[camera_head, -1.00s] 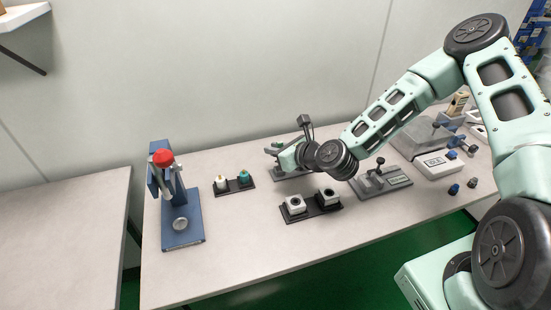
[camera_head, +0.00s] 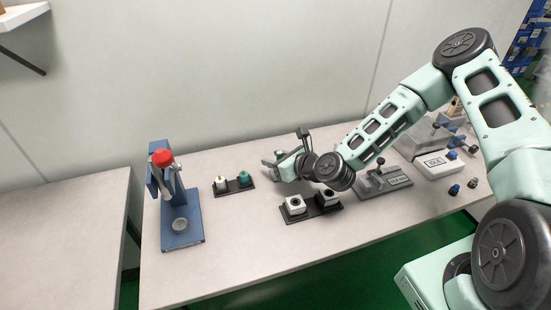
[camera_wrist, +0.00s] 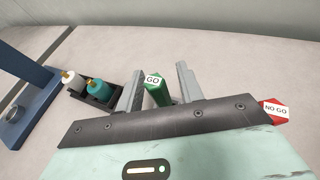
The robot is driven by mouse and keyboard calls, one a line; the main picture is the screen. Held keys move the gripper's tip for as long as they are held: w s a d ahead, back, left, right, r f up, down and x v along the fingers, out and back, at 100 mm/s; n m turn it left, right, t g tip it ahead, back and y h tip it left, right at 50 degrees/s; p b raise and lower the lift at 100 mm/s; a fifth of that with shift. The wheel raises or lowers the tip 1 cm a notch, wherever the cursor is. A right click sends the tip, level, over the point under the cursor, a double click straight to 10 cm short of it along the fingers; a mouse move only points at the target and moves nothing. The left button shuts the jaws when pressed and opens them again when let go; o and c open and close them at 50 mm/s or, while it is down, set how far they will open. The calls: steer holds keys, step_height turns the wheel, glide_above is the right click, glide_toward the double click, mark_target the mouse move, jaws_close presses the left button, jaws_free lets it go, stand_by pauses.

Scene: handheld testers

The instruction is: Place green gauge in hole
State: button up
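The green gauge (camera_wrist: 155,90), labelled GO, lies between the two fingers of my gripper (camera_wrist: 160,70) in the wrist view. It is nearer the left finger, and a gap shows to the right finger. Its lower part is hidden behind my gripper's body. In the head view my gripper (camera_head: 267,162) is low at the back of the table, and the gauge is mostly hidden there. Two white blocks with dark round holes, the left one (camera_head: 295,208) and the right one (camera_head: 331,193), sit on a black tray (camera_head: 312,214) in front of my gripper.
A red gauge (camera_wrist: 274,112) labelled NO GO lies right of my gripper. A black holder (camera_head: 234,190) with a white and a teal bottle is to the left, beyond it a blue press stand (camera_head: 183,241). A grey fixture (camera_head: 385,188) stands right.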

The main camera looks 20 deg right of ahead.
steer(key=p+v, duration=0.3)
steer(key=v, duration=0.9)
steer(key=s+a+n+g, duration=0.1)
steer(key=n, duration=0.2)
steer(key=s+a+n+g+y, duration=0.1)
steer(key=a+n+g, duration=0.1)
steer(key=n, duration=0.1)
steer(key=s+a+n+g, duration=0.1)
steer(key=a+n, duration=0.1)
steer(key=n, duration=0.1)
steer(key=shift+s+a+f+n+g, duration=0.1)
steer(key=shift+s+f+n+g, duration=0.3)
steer(key=s+a+r+n+g+h, duration=0.2)
steer(key=s+r+n, duration=0.7)
steer(key=n, duration=0.5)
steer(key=s+a+r+n+g+h, duration=0.2)
steer(key=s+r+n+g+h, duration=0.2)
steer(key=s+r+n, duration=0.4)
steer(key=s+n+g, duration=0.1)
steer(key=s+n, duration=0.2)
steer(key=n, duration=0.3)
steer(key=shift+a+r, duration=0.4)
steer(key=shift+s, duration=0.1)
